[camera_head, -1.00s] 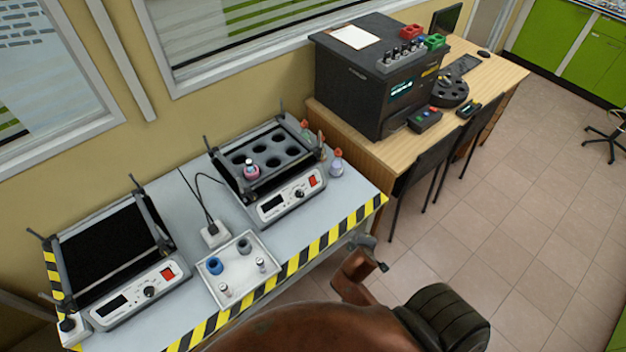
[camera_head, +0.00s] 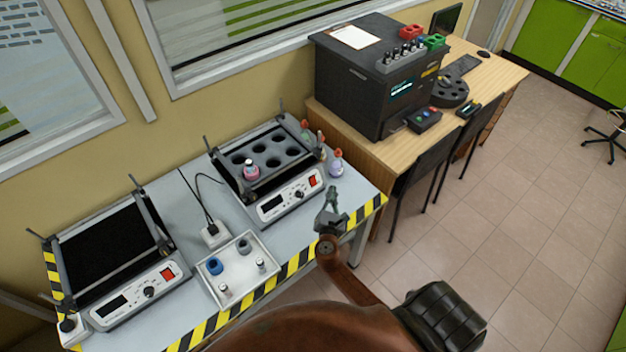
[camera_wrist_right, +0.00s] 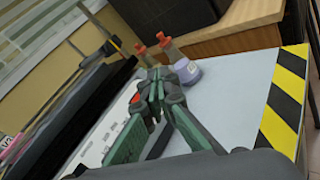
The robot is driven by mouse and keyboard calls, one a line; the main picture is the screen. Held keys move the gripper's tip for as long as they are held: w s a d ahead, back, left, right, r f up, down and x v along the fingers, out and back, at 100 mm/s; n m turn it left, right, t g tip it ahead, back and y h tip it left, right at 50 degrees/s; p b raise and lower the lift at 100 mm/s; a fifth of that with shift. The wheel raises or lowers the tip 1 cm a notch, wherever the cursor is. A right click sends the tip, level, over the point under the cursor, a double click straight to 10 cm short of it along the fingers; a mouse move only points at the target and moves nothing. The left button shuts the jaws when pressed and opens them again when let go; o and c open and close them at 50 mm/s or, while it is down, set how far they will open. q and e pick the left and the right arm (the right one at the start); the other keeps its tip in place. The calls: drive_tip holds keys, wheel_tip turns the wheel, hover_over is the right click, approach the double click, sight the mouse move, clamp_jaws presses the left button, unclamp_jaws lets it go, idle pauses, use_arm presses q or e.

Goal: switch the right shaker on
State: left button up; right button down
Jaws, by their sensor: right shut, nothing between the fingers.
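The right shaker (camera_head: 258,204) stands on the grey bench, with a white front panel, a dark display, a knob and a red switch (camera_head: 312,181). Its holed black tray carries one pink-banded flask (camera_head: 251,171). My right gripper (camera_head: 331,192) is shut and empty, just in front of and beside the panel's right end, close to the red switch. In the right wrist view the gripper (camera_wrist_right: 155,85) reaches over the panel's end, and a bit of the red switch (camera_wrist_right: 133,91) shows behind the fingers. Contact cannot be told. My left gripper is not in view.
A flask with an orange cap (camera_head: 336,164) stands right of the shaker. The left shaker (camera_head: 125,307) and a white tray (camera_head: 238,283) with small vessels share the bench. A striped edge (camera_head: 301,259) borders it. A black instrument (camera_head: 352,90) stands on the wooden desk.

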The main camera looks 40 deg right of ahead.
sight(314, 182)
drive_tip(key=w+f+b, duration=0.3)
drive_tip(key=w+b, duration=0.1)
drive_tip(key=w, duration=0.4)
drive_tip(key=shift+a+b, duration=0.35)
drive_tip(key=shift+w+f, duration=0.15)
drive_tip(key=shift+w, duration=0.1)
idle(1.1)
drive_tip(key=shift+w+f, duration=0.1)
drive_tip(key=shift+w, duration=0.15)
